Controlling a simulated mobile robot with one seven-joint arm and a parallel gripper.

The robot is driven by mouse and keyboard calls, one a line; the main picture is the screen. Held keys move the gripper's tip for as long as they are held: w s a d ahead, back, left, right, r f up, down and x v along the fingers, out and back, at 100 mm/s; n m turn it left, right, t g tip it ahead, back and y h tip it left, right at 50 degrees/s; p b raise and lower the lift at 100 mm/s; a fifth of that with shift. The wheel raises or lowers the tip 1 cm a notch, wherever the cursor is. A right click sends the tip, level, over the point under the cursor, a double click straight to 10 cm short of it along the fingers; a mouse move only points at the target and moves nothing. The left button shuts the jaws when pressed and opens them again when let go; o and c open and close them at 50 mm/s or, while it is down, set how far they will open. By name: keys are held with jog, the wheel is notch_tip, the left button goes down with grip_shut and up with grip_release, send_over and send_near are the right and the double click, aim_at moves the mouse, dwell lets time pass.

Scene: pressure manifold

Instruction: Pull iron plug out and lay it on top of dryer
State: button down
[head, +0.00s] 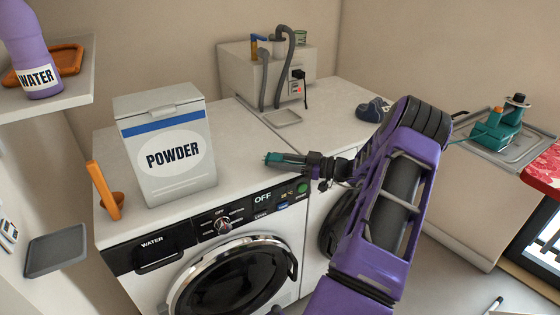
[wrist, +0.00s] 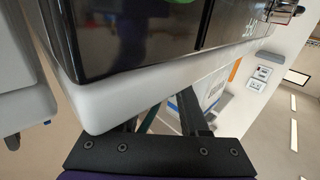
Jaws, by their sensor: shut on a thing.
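My gripper (head: 312,162) is shut on a teal piece with small prongs, which looks like the iron plug (head: 284,158). The plug points left and appears over the front right part of the white machine top (head: 240,130). Whether it touches that top is unclear. The teal iron (head: 495,130) stands on a metal tray at the right.
A POWDER box (head: 165,145) stands on the machine top, with an orange-handled scoop (head: 103,190) to its left. A box with hoses and a socket (head: 265,75) is at the back.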

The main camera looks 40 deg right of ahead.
jog(key=shift+s+a+f, duration=0.15)
jog(key=shift+s+f, duration=0.05)
jog(key=shift+f, duration=0.6)
jog(key=shift+c, duration=1.7)
grip_release()
jog(key=shift+f, duration=0.1)
jog(key=r+v, duration=0.1)
jog(key=v, duration=1.6)
jog(key=shift+d+r, duration=0.3)
